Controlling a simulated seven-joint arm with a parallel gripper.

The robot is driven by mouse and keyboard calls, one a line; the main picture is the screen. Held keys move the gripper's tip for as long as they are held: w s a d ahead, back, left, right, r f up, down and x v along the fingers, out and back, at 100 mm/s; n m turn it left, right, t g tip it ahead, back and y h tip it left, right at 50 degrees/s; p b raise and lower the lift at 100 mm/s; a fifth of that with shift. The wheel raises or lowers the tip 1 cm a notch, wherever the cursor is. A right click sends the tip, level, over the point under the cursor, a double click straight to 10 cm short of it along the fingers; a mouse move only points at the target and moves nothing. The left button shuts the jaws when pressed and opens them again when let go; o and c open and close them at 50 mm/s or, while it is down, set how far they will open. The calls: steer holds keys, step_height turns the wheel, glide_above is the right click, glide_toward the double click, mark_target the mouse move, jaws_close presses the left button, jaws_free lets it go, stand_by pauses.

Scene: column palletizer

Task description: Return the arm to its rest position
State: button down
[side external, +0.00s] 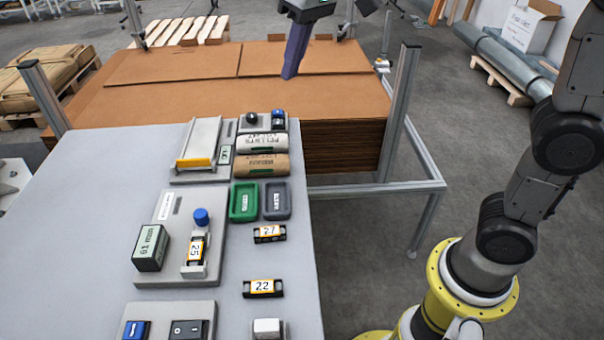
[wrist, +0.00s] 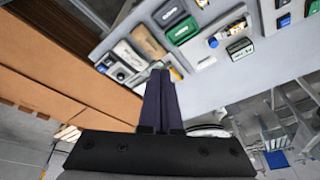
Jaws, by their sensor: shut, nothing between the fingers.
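My gripper (side external: 291,73) is at the top of the side view, over the brown cardboard sheets on the far stack. Its dark purple fingers point down and are closed together with nothing between them. In the wrist view the shut fingers (wrist: 160,75) stand in the middle, pointing toward the bags and trays on the grey table. I cannot tell the exact height of the fingertips over the cardboard. My arm links show at the right of the side view, and the middle of the arm is out of frame.
The grey table (side external: 70,210) holds a green tray (side external: 243,217), a grey tray (side external: 288,214), two bags, numbered blocks and switches. The cardboard stack (side external: 170,100) lies behind it, with metal posts (side external: 402,95) at its corners. Open floor lies right of the table.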

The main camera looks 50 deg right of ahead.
steer(key=s+d+f+m+t, duration=0.1)
steer(key=s+d+f, duration=0.25)
steer(key=s, duration=0.55)
steer(key=s+d+f+t, duration=0.1)
steer(key=s+d+f, duration=0.1)
steer(key=s+d, duration=0.5)
steer(key=s+a+f, duration=0.1)
steer(key=s+f, duration=0.4)
steer(key=f, duration=0.1)
steer(key=shift+s+a+n+h, duration=0.15)
steer(key=shift+a+n+h, duration=0.15)
steer(key=shift+a+h, duration=0.1)
